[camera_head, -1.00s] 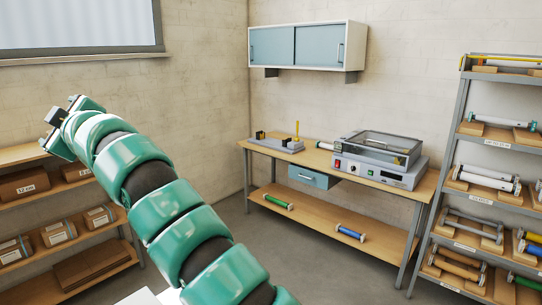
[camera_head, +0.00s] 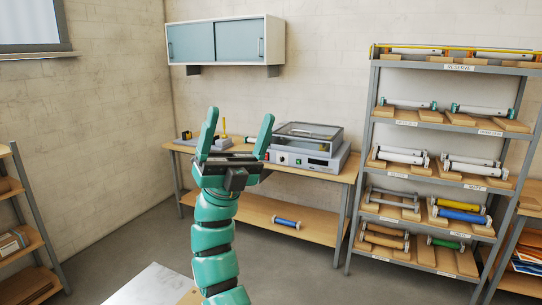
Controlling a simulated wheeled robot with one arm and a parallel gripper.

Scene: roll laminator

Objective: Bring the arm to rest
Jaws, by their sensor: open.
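My gripper (camera_head: 236,138) is at the end of my green segmented arm, near the middle of the view. Its two green fingers point upward and stand wide apart, with nothing between them. The arm rises from the bottom of the view in a nearly upright line. Behind the gripper, in the picture, stands the workbench (camera_head: 345,172) with the laminator (camera_head: 307,148) on it. The gripper covers part of the bench and the left end of the laminator. I see no contact between the gripper and anything else.
A grey shelf rack (camera_head: 367,150) with rollers on wooden cradles stands at the right. A blue roller (camera_head: 286,222) lies on the bench's lower shelf. A wall cabinet (camera_head: 225,42) hangs above the bench. Another shelf (camera_head: 32,240) is at the left edge. Grey floor (camera_head: 120,245) is clear between.

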